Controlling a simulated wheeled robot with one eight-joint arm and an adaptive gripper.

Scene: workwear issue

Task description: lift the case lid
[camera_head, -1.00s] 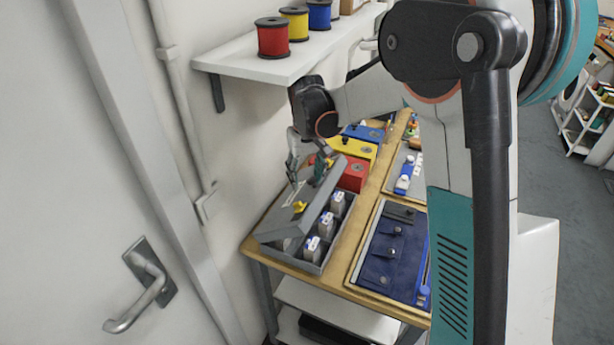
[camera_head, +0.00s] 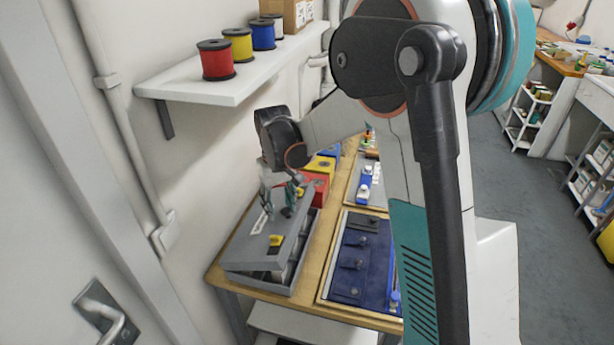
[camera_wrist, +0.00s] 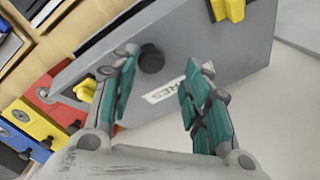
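The grey case (camera_head: 300,272) stands on the wooden bench near the wall. Its lid (camera_head: 245,248) is tilted, partly open over the compartments, with a narrow dark gap along the right side. A yellow latch (camera_head: 276,240) shows on the lid. In the wrist view the lid (camera_wrist: 225,50) carries a black knob (camera_wrist: 151,60), a partly hidden white label (camera_wrist: 165,91) and yellow latches (camera_wrist: 229,8). My gripper (camera_wrist: 160,75) is open, its teal-padded fingers apart on either side of the knob and label, nearer the knob with the left finger. Whether they touch the lid is unclear.
Red (camera_head: 314,187) and yellow (camera_head: 321,166) boxes stand behind the case. A blue tool roll (camera_head: 352,262) lies on a board to its right. A wall shelf (camera_head: 235,82) with several spools is above. The wall is close on the left.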

